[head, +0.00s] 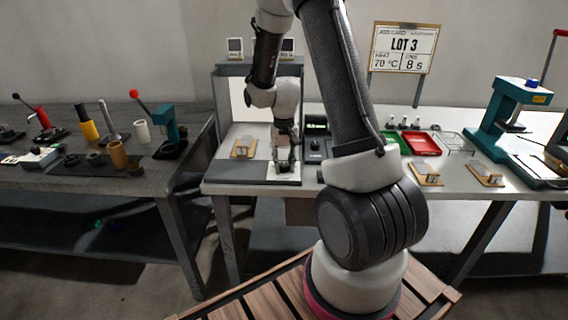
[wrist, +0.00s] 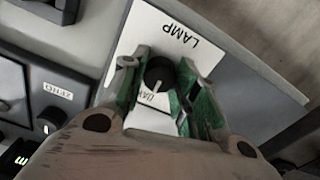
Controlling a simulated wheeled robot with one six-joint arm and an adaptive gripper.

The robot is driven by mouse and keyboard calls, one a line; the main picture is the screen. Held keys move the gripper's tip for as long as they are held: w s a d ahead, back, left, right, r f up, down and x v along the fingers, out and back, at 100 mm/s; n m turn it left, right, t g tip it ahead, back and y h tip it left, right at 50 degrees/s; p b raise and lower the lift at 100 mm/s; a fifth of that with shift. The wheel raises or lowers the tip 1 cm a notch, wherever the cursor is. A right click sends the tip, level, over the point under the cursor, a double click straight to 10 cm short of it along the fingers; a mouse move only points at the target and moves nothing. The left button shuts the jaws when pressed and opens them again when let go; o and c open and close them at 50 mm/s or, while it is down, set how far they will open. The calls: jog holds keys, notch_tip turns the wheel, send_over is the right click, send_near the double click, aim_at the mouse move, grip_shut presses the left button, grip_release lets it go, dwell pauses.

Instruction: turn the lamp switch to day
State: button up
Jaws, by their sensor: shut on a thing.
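The lamp switch is a round black knob (wrist: 160,72) on a white plate (wrist: 150,28) printed LAMP. A pale pointer line on the knob points down the wrist picture toward a small label (wrist: 152,99), which is partly covered and hard to read. My gripper (wrist: 161,80) has its green-padded fingers on either side of the knob, shut on it. In the head view my gripper (head: 286,164) points down at the front of the lit booth (head: 260,68), over the white plate (head: 284,178). The knob is hidden there.
A dark control unit (wrist: 45,95) with its own small knob lies left of the plate in the wrist view. A wooden holder (head: 243,147) stands left of my gripper. Red (head: 421,143) and green trays and more holders (head: 427,174) are to the right.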

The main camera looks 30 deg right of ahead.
aim_at(284, 164)
jog(key=shift+m, duration=0.4)
jog(key=o, duration=1)
jog(key=shift+r, duration=0.1)
notch_tip(284, 164, up, 12)
jog(key=shift+f, duration=0.1)
dwell(0.4)
